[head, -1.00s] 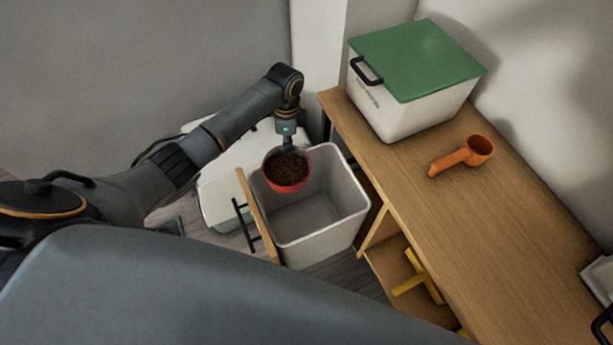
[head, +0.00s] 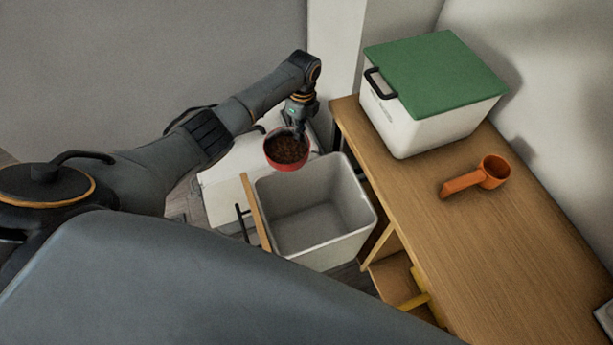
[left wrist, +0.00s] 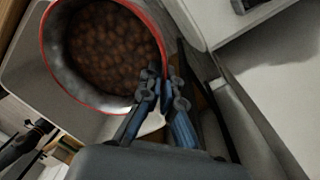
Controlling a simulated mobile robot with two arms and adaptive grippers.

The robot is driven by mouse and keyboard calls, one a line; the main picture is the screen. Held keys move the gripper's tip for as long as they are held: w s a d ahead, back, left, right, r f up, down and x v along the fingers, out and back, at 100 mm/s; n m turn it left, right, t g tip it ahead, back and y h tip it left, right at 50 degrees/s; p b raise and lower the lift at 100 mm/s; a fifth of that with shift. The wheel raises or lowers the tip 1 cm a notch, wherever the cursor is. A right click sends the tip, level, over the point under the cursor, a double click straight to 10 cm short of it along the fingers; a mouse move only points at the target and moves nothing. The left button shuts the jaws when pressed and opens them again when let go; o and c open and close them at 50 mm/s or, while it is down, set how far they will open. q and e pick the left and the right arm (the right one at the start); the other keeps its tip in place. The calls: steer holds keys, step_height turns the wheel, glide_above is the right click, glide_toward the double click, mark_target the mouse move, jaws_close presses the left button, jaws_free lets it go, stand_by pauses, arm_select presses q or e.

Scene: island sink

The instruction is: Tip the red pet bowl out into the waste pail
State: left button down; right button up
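The red pet bowl (head: 287,163) is held by my left gripper (head: 298,130) near the back rim of the waste pail. The bowl is about level and full of brown kibble. The grey-white waste pail (head: 357,225) stands open in a pull-out with a wooden front, and its visible inside looks empty. In the left wrist view the gripper's fingers (left wrist: 162,92) are closed on the rim of the bowl (left wrist: 45,50), with the kibble inside. My right gripper is not in view.
A wooden counter (head: 480,250) stands to the right of the pail. On it are a white bin (head: 430,125) with a green lid (head: 436,72) and an orange scoop (head: 476,178). A wall is close behind.

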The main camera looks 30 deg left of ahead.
arm_select(q)
steer(key=shift+s+d+r+t+y+p, duration=0.35)
steer(key=shift+r+p, duration=0.25)
steer(key=shift+p, duration=0.5)
steer(key=shift+s+d+r+t+y+p, duration=0.3)
steer(key=shift+r+p, duration=0.3)
steer(key=shift+p, duration=0.5)
steer(key=shift+s+d+r+t+y+p, duration=0.65)
steer(key=shift+d+y+p, duration=0.1)
steer(key=shift+p, duration=0.4)
steer(key=shift+s+d+r+t+y, duration=0.25)
steer(key=shift+s+d+t+y, duration=0.05)
steer(key=shift+s+d, duration=0.15)
steer(key=shift+s+d+r+t+y, duration=0.3)
steer(key=shift+d+r, duration=0.05)
steer(key=shift+d, duration=0.1)
steer(key=shift+s+d+r+t+y+b, duration=0.7)
steer(key=shift+s+d+r+t+y, duration=0.2)
steer(key=shift+s+d+y, duration=0.15)
steer(key=shift+d+r, duration=0.15)
steer(key=shift+s+d+r+n+t+y+b, duration=0.3)
steer(key=shift+s+d+r+t+y+b, duration=0.4)
steer(key=shift+b, duration=0.9)
